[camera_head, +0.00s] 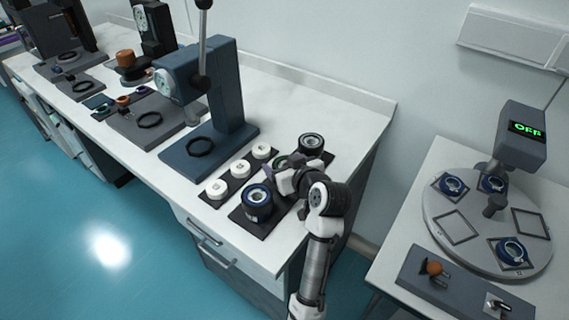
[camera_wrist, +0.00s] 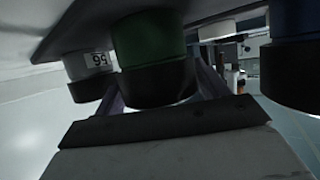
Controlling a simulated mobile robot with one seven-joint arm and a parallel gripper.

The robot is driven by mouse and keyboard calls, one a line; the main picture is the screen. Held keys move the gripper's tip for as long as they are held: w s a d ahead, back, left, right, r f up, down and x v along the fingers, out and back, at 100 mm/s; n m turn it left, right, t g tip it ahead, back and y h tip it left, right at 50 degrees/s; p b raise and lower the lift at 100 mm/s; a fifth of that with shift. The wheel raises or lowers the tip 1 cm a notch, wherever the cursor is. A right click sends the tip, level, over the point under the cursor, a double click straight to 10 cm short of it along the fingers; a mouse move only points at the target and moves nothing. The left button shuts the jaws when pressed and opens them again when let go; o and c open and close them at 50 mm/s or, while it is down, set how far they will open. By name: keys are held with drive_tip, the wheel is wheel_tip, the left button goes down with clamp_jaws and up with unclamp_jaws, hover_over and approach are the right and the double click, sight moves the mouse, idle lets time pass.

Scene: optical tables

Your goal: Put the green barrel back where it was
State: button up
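The green barrel (camera_wrist: 150,40) has a dark end and fills the upper middle of the wrist view. In the head view only a bit of the green barrel (camera_head: 281,161) shows behind my gripper (camera_head: 276,176). The purple fingers of my gripper (camera_wrist: 160,92) lie close along both sides of the barrel and appear shut on it.
White discs (camera_head: 216,189) sit on a dark strip beside the mat. A blue press (camera_head: 215,105) with a tall lever stands left of them. A round turntable (camera_head: 485,215) stands on a separate table at right. The neighbouring barrels stand close to my fingers.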

drive_tip(key=shift+o, duration=1.2)
drive_tip(key=shift+r, duration=0.2)
drive_tip(key=b+v, duration=0.1)
drive_tip(key=v, duration=1.1)
drive_tip(key=shift+b, duration=0.35)
drive_tip(key=shift+s+d+f, duration=0.1)
drive_tip(key=shift+f, duration=0.05)
